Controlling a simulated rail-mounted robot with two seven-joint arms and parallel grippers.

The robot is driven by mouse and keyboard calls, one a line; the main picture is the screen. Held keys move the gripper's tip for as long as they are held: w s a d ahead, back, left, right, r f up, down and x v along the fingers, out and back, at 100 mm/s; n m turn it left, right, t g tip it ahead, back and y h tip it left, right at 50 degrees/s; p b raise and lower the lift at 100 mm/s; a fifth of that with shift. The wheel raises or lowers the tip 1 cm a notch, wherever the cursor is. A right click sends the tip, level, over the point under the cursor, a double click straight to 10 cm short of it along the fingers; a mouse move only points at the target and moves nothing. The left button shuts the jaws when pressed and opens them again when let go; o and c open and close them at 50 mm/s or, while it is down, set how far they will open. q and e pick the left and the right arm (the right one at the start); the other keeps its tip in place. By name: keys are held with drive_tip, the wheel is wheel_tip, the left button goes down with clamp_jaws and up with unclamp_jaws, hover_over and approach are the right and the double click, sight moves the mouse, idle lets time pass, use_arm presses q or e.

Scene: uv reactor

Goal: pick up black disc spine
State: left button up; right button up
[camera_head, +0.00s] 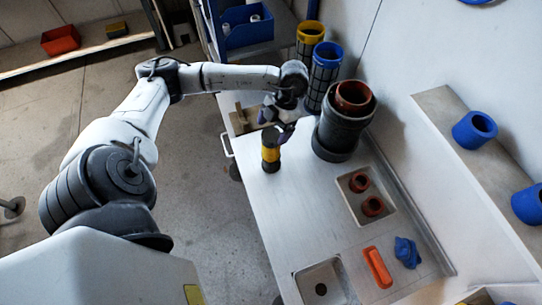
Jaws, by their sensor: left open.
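My left gripper (278,124) is open at the far left part of the metal bench (292,205). It points down, just above and behind a short upright black-and-yellow cylinder (270,153). I cannot tell whether a finger touches the cylinder. No part is plainly identifiable as the black disc spine. Black-gridded cylinders, one with a yellow rim (308,42) and one with a blue rim (322,75), stand upright behind the gripper. My right gripper is not in view.
A large dark pot (335,135) with a brown ring (354,95) stands right of the gripper. Two brown rings (373,206) sit in a recessed basin. An orange handle-like piece (377,267) and a blue part (406,252) lie nearer. The bench's middle is clear.

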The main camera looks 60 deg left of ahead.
sight(272, 134)
use_arm(q)
drive_tip(key=shift+s+f+p, duration=0.15)
drive_tip(key=shift+f+p, duration=0.25)
drive_tip(key=shift+f, duration=0.05)
drive_tip(key=p+x, duration=0.1)
drive_tip(key=x, duration=0.2)
drive_tip(key=shift+f, duration=0.15)
drive_tip(key=shift+s+f+p, duration=0.1)
drive_tip(key=shift+f+p, duration=0.25)
drive_tip(key=shift+f, duration=0.25)
drive_tip(key=c, duration=1.3)
drive_tip(key=shift+r, duration=0.15)
drive_tip(key=shift+c, duration=0.2)
